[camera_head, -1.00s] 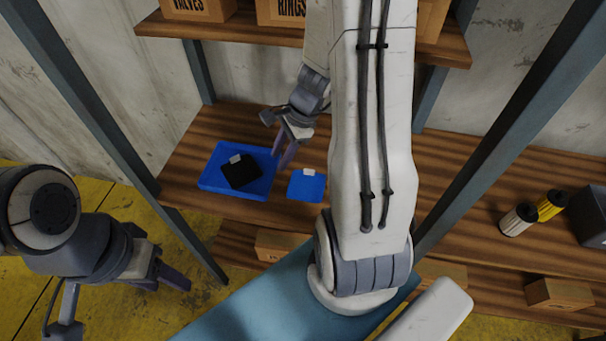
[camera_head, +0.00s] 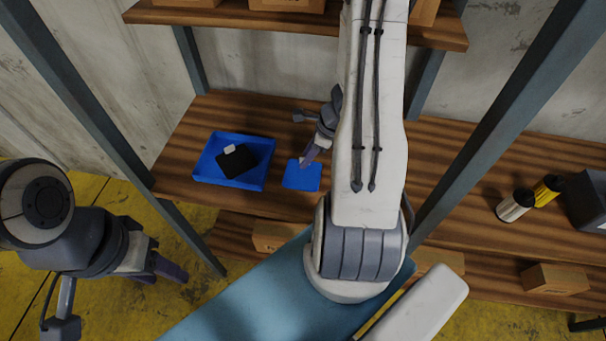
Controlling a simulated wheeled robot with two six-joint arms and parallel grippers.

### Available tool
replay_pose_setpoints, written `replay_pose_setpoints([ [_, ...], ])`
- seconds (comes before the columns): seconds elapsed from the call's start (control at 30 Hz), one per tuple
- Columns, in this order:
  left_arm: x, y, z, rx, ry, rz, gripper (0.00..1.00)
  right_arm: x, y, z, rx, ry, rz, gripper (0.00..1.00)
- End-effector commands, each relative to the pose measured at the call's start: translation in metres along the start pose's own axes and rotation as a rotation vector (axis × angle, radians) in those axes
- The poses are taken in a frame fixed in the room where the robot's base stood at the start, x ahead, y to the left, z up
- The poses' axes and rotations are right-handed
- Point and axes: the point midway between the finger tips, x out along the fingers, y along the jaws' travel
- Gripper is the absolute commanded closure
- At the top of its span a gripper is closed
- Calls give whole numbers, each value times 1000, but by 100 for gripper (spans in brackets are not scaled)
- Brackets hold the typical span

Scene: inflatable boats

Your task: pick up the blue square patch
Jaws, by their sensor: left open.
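The blue square patch (camera_head: 301,178) lies flat on the wooden shelf (camera_head: 180,172), just right of the blue tray (camera_head: 258,176). My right gripper (camera_head: 308,159) points down at the patch's far edge, with its fingers partly covering the white tab there. Whether the fingers touch the patch, and whether they are apart, I cannot tell. A black patch (camera_head: 236,163) with a white tab lies inside the tray. My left gripper (camera_head: 168,272) is open and empty, low at the left over the yellow floor, away from the shelf.
Blue-grey rack posts (camera_head: 85,110) stand left and right. An upper shelf (camera_head: 230,17) with boxes overhangs the back. My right arm hides the shelf's middle.

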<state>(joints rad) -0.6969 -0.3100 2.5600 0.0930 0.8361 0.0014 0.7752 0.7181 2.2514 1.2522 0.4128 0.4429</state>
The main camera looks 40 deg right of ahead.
Motion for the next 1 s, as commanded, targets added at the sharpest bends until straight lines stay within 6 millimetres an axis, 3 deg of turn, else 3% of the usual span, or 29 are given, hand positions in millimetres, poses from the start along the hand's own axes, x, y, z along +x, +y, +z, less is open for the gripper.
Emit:
replay_pose_setpoints([
  [0.23, 0, 0, 0, 0, 0, 0, 50, 2, 0, 0, -2, 0, -1, 60],
  [0.33, 0, 0, 0, 0, 0, 0, 50, 2, 0, 0, -2, 0, -1, 98],
  [0.37, 0, 0, 0, 0, 0, 0, 50, 2, 0, 0, -2, 0, -1, 100],
  [1.0, 0, 0, 0, 0, 0, 0, 50, 1, 0, 0, -1, 0, -1, 100],
])
